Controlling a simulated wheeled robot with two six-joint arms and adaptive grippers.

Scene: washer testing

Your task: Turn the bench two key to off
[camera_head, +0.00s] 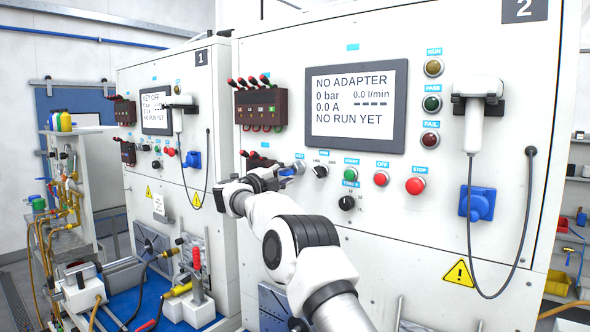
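The bench two panel (455,240) fills the right side of the view, under a "2" sign. Its key switch (299,167) is a small silver part below the left corner of the screen, left of a black knob. My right gripper (288,171) is at the key switch, its fingertips at or just left of it. The fingers are small and partly hidden, so I cannot tell whether they hold the key or are apart from it. The key's angle is not clear. The bench two screen (356,104) reads "NO ADAPTER" and "NO RUN YET". My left gripper is not in view.
Right of the key switch are a black knob (320,171), a green button (350,174), a red button (381,178) and a red stop button (415,186). A red-lever block (261,107) is above my gripper. Bench one (140,84) stands at left, its screen reading "KEY OFF".

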